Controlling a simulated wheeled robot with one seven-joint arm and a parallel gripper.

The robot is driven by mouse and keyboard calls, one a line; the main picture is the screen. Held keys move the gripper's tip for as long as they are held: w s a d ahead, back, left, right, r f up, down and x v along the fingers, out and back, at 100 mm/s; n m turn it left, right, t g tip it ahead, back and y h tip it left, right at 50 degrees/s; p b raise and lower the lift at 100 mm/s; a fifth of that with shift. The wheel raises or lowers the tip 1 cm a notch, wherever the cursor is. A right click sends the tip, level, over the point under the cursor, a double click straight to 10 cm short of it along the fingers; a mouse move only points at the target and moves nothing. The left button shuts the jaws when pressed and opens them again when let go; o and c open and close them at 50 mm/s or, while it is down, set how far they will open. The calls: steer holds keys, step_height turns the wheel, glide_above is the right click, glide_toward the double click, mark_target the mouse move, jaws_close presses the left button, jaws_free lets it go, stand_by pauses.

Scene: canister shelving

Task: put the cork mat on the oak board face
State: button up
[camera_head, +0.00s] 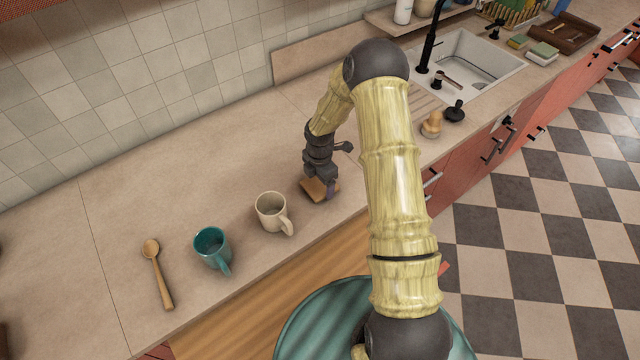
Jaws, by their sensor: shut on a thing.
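A small flat tan-brown piece, which looks like the cork mat (313,191), is at my gripper's fingertips near the counter's front edge, right of the cream mug. My gripper (324,190) points down and is shut on it. The fingers hide part of the mat, and I cannot tell whether it touches the counter. A wood-grained panel (270,290) runs along the counter's front edge, below and left of my gripper. It may be the oak board face, but I cannot tell for sure. My arm hides its right part.
A cream mug (270,212), a teal mug (211,249) and a wooden spoon (157,275) stand or lie left of my gripper. A sink (470,65), a dark stopper-like item (455,112) and a wooden item (432,125) are to the right. The counter behind the mugs is clear.

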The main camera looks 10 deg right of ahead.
mark_target(321, 189)
step_height(321, 189, up, 9)
steer(key=b, duration=0.2)
steer(key=shift+f, duration=0.1)
stand_by(0.5)
steer(key=m, duration=0.1)
steer(key=f+m, duration=0.1)
steer(key=m, duration=0.2)
steer(key=shift+s+f+m, duration=0.3)
steer(key=shift+f+m, duration=0.1)
steer(key=m, duration=0.2)
steer(key=f+m, duration=0.1)
steer(key=m, duration=0.1)
steer(key=f+m, duration=0.1)
steer(key=m, duration=0.1)
steer(key=shift+s+f+m, duration=0.25)
steer(key=shift+s+m, duration=0.05)
steer(key=shift+s, duration=0.05)
steer(key=m, duration=0.1)
steer(key=f+m, duration=0.1)
steer(key=m, duration=0.3)
steer(key=shift+s+f, duration=0.3)
steer(key=shift+f, duration=0.1)
steer(key=m, duration=0.2)
steer(key=f+m, duration=0.1)
steer(key=m, duration=0.1)
steer(key=f+m, duration=0.1)
steer(key=m, duration=0.1)
steer(key=shift+s, duration=0.3)
steer(key=shift+d, duration=0.25)
